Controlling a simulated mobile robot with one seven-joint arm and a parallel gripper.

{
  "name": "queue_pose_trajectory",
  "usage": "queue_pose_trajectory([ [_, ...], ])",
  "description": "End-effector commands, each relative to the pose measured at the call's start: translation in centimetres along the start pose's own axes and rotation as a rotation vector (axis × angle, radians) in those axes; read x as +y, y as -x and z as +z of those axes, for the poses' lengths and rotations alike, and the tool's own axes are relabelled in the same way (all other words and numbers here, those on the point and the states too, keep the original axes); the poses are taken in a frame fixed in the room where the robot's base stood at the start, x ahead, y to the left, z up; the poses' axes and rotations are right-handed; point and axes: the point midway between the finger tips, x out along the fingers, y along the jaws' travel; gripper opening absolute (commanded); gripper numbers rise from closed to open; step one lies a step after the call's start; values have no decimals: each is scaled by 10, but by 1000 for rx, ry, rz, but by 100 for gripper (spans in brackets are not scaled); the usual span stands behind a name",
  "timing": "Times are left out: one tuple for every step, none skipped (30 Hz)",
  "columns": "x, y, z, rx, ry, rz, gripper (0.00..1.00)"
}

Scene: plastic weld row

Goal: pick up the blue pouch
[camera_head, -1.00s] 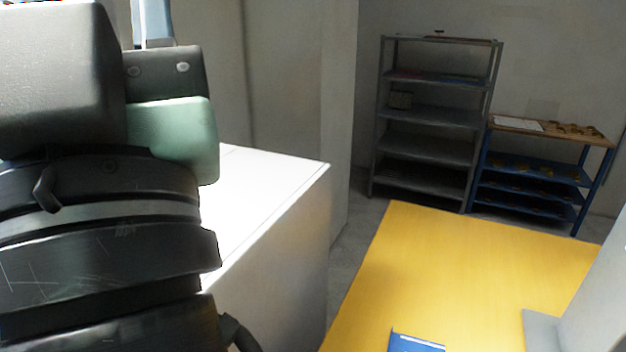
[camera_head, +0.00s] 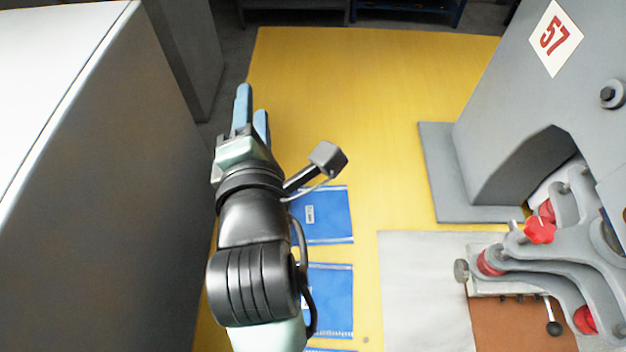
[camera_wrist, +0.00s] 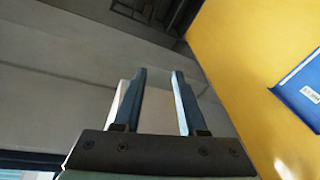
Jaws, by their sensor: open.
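A blue pouch (camera_head: 325,218) with a small white label lies flat on the yellow table, partly behind my arm. A second blue pouch (camera_head: 335,300) lies nearer, and only the edge of a third blue pouch (camera_head: 330,350) shows at the bottom. My gripper (camera_head: 252,108) is open and empty, above the table's left edge, beyond and left of the pouches. In the wrist view my gripper (camera_wrist: 158,98) has a clear gap between its blue fingers, and one blue pouch (camera_wrist: 302,90) shows at the right edge.
The yellow table (camera_head: 370,90) is bare at the far side. A grey machine (camera_head: 500,130) marked 57 stands at right, with clamps and red knobs (camera_head: 540,231). A grey sheet (camera_head: 420,290) lies before it. A large white-topped grey cabinet (camera_head: 90,200) stands close on the left.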

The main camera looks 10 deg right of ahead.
Motion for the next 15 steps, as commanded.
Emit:
queue_pose_trajectory([
  [-32,0,-12,22,111,-63,41],
  [-47,1,-17,35,180,-95,41],
  [-67,3,-24,57,271,-138,41],
  [-82,5,-29,76,340,-167,41],
  [-97,8,-34,98,408,-197,41],
  [-117,11,-41,128,498,-235,41],
  [-131,15,-46,153,565,-261,41],
  [-145,18,-50,179,630,-286,41],
  [-162,23,-56,214,713,-314,41],
  [-174,27,-60,242,770,-335,41],
  [-185,31,-63,269,824,-352,41],
  [-199,36,-67,303,891,-372,41],
  [-208,40,-70,327,937,-385,41],
  [-217,43,-72,350,978,-397,41],
  [-226,48,-75,377,1026,-409,41],
])
